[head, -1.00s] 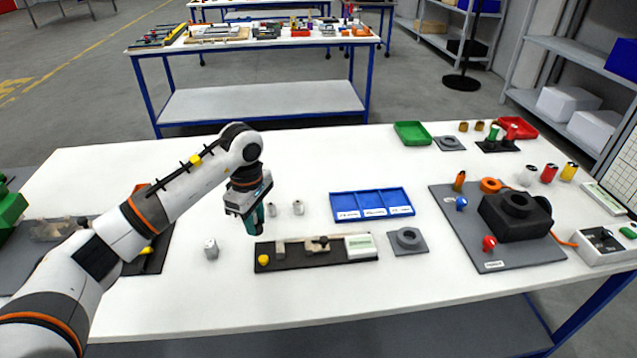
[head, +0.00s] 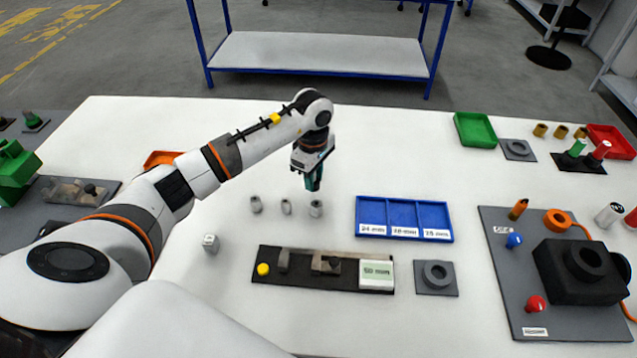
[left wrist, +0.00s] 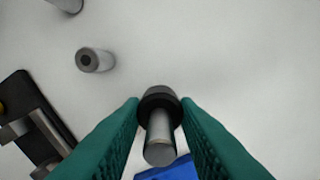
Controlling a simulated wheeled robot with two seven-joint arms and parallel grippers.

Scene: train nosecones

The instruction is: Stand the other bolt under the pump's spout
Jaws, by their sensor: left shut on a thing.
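My left gripper (head: 313,182) is over the table, behind the black plate. Its teal fingers are shut on a bolt (left wrist: 160,138) with a grey shank and dark collar in the left wrist view; in the head view the bolt is hard to make out. Several grey cylinders (head: 256,204) stand on the table; one (left wrist: 95,60) also shows in the wrist view. A black block with a round top ring (head: 572,285), perhaps the pump, is on a grey mat (head: 500,262) at the right. I cannot make out its spout. My right gripper is not in view.
A blue divided tray (head: 403,236) lies right of the gripper. A black plate (head: 290,272) with a "50 mm" display and a grey ring plate (head: 436,292) are in front. Red and blue knobs (head: 514,240) stand on the mat. White table is clear behind the gripper.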

